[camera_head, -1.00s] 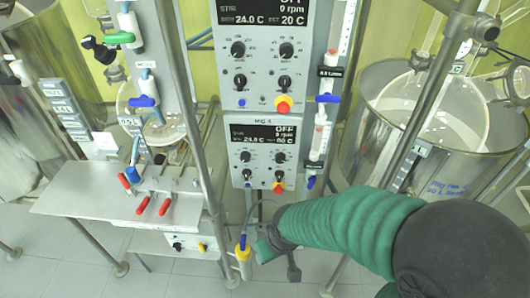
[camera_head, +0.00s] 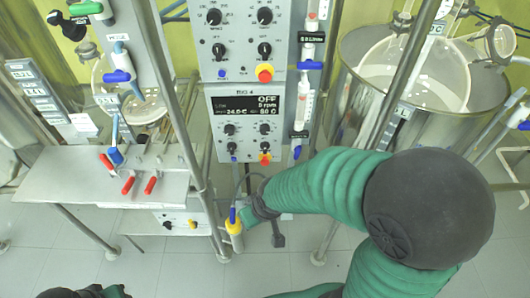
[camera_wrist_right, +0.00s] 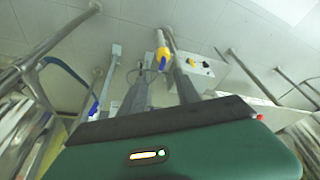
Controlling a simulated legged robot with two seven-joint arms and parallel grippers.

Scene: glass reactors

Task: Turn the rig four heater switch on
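The rig four box (camera_head: 216,112) is grey, labelled RIG 4, in the middle of the head view. Its dark display (camera_head: 246,104) reads OFF, 0 rpm, 24.0 C and 80 C. Below are two upper knobs and two lower black knobs, the lower left one (camera_head: 231,147) and lower right one (camera_head: 264,147). I cannot read which is the heater switch. My right gripper (camera_head: 270,224) is below the box, touching nothing I can make out. In the wrist view its two grey fingers (camera_wrist_right: 160,90) are apart with nothing between them.
A similar rig box (camera_head: 238,40) is above. A steel bench (camera_head: 85,186) with red-handled valves is left. A steel vessel (camera_head: 372,112) is right. Metal posts flank the rig.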

